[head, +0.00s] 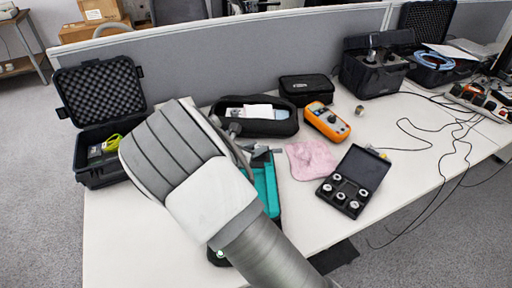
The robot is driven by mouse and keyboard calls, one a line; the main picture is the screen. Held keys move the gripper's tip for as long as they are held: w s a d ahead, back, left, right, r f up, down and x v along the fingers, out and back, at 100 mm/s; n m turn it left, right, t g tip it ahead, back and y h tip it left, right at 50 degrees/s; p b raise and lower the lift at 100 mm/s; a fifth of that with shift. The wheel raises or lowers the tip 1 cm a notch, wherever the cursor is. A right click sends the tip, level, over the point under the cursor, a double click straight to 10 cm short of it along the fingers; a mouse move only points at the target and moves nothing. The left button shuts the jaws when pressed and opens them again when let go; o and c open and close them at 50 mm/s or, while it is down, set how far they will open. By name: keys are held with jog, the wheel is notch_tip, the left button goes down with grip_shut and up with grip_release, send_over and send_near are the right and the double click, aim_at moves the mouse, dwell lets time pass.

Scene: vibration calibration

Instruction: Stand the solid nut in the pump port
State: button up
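A teal device (270,186), which may be the pump, lies on the table and is partly hidden behind my arm. I cannot make out its port. Several small silver fittings sit in an open black case (379,170) to its right; I cannot tell which, if any, is the solid nut. Another small metal piece (360,110) stands alone on the table behind the case. My arm crosses the middle of the view and hides most or all of my gripper. Small grey parts show just past the arm near the teal device, but no fingertips can be made out.
A pink cloth (311,159) lies between the teal device and the black case. An orange meter (327,122), black pouches and cases stand along the grey partition (250,58). Cables run over the table's right side. The front left of the table (125,235) is clear.

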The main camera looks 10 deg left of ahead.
jog(key=o, duration=0.5)
jog(key=shift+c, duration=0.2)
jog(key=shift+s, duration=0.1)
jog(key=p+v, duration=0.2)
jog(key=v, duration=1.5)
jog(key=s+d+r+m+g+p, duration=0.1)
jog(key=d+r+m+g, duration=0.1)
jog(key=d+r+m, duration=0.4)
jog(key=d+r+m+g+p, duration=0.1)
jog(key=d+r+m+g, duration=0.2)
jog(key=d, duration=0.6)
jog(key=s+d+r+m+g, duration=0.1)
jog(key=d+r+m+g, duration=0.15)
jog(key=d+m, duration=0.4)
jog(key=s+d+r+m+y+p, duration=0.1)
jog(key=s+d+r+m+y, duration=0.1)
jog(key=s+d+r+m, duration=0.3)
jog(key=s+d+r+m+t+y+p, duration=0.1)
jog(key=s+d+r+m+y+p, duration=0.1)
jog(key=s+d+r+m, duration=0.4)
jog(key=shift+s+d+m+y, duration=0.3)
jog(key=shift+s+d+m, duration=0.15)
jog(key=shift+s+m, duration=1.8)
